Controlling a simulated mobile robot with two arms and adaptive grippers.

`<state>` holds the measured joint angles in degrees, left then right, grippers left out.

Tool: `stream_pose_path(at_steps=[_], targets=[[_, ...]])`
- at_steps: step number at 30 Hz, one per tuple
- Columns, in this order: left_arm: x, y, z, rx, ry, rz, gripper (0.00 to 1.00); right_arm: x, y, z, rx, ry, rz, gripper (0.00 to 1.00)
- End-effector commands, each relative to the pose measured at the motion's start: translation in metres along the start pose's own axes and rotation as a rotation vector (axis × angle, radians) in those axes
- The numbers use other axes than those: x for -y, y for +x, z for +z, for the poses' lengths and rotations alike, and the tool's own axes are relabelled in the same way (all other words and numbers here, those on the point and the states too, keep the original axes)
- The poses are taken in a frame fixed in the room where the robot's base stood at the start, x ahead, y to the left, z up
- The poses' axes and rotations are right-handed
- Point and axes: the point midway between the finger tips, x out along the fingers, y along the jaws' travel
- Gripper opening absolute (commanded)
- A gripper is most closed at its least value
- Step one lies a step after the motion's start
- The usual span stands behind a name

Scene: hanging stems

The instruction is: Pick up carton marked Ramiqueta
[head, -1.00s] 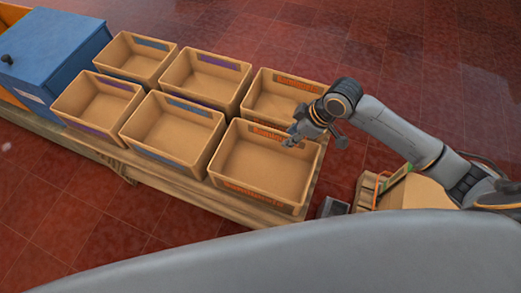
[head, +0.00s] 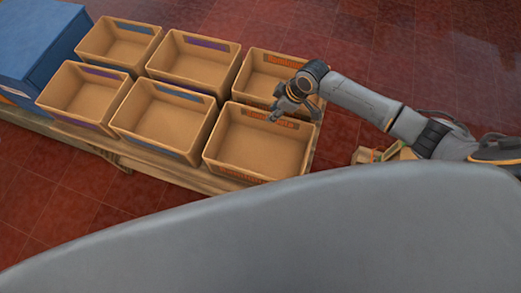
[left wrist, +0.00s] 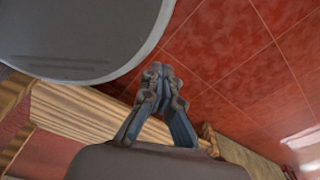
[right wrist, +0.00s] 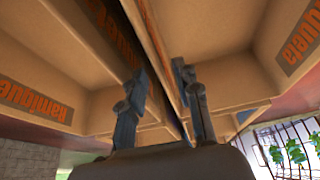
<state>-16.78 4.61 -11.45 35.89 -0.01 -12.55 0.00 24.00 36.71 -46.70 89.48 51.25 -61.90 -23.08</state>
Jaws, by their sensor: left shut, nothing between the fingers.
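The near right carton (head: 258,158) is an empty tan box with orange lettering on its walls. The far right carton (head: 270,68) behind it also has an orange label. In the right wrist view "Ramiqueta" reads on a label at left (right wrist: 35,100) and on another at right (right wrist: 298,40). My right gripper (head: 278,110) is at the back rim of the near right carton. In its wrist view the fingers (right wrist: 160,95) are apart, with carton wall edges running between them; contact cannot be told. My left gripper (left wrist: 158,85) is shut and empty above the red floor.
Other tan cartons with blue or purple labels stand left of these, such as the near middle one (head: 165,118). A blue box (head: 38,45) stands at far left. All rest on a wooden platform (head: 205,180). Hanging green stems (right wrist: 296,150) show at the right. Red floor lies behind.

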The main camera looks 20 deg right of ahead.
Motion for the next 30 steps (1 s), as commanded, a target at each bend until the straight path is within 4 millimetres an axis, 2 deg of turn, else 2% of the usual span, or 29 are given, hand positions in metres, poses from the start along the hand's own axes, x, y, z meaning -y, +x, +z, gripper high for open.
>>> stream_pose_path(at_steps=[3,6,15,20,30], targets=[[0.0,-0.003,-0.004,-0.006,0.0,0.0,0.0,0.002,0.018,-0.001,0.001,0.0,-0.001,0.32],[-0.001,-0.003,-0.001,-0.001,0.0,0.001,0.0,0.002,0.028,-0.001,0.0,0.0,0.0,0.32],[-0.002,-0.003,0.011,0.017,0.0,0.003,0.0,0.002,0.032,-0.001,0.0,-0.001,0.001,0.32],[-0.002,-0.003,0.011,0.018,0.0,0.003,0.0,0.002,0.032,-0.001,0.0,-0.001,0.001,0.0],[-0.002,-0.004,0.011,0.018,0.0,0.003,0.0,0.001,0.03,-0.002,-0.004,0.0,0.001,0.0]])
